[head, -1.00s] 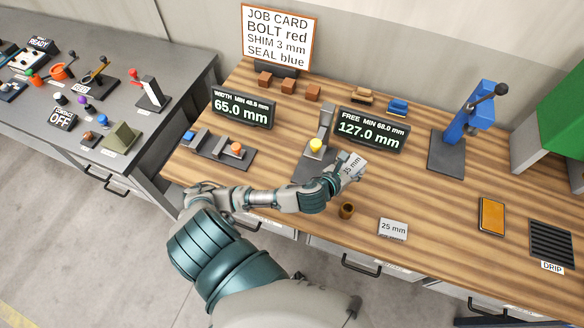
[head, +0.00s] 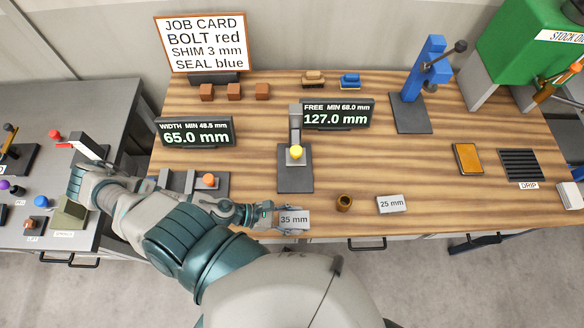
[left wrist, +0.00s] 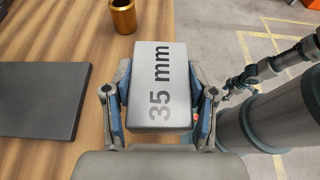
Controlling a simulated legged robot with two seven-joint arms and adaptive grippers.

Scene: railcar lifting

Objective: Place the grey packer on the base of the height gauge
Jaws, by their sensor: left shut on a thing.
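The grey packer marked 35 mm (head: 294,219) is held in my left gripper (head: 284,218) near the bench's front edge. In the left wrist view the packer (left wrist: 160,88) sits between both fingers, its label facing up. The height gauge has a dark flat base (head: 295,181), a grey post and a yellow tip (head: 296,152). The packer is in front of this base and apart from it. A dark slab, apparently the gauge base (left wrist: 38,100), lies left of the packer in the left wrist view.
A brass cup (head: 343,203) and a packer marked 25 mm (head: 391,204) stand to the right. The free-height display (head: 337,115) reads 127.0 mm behind the gauge. A width fixture (head: 208,181) is at left.

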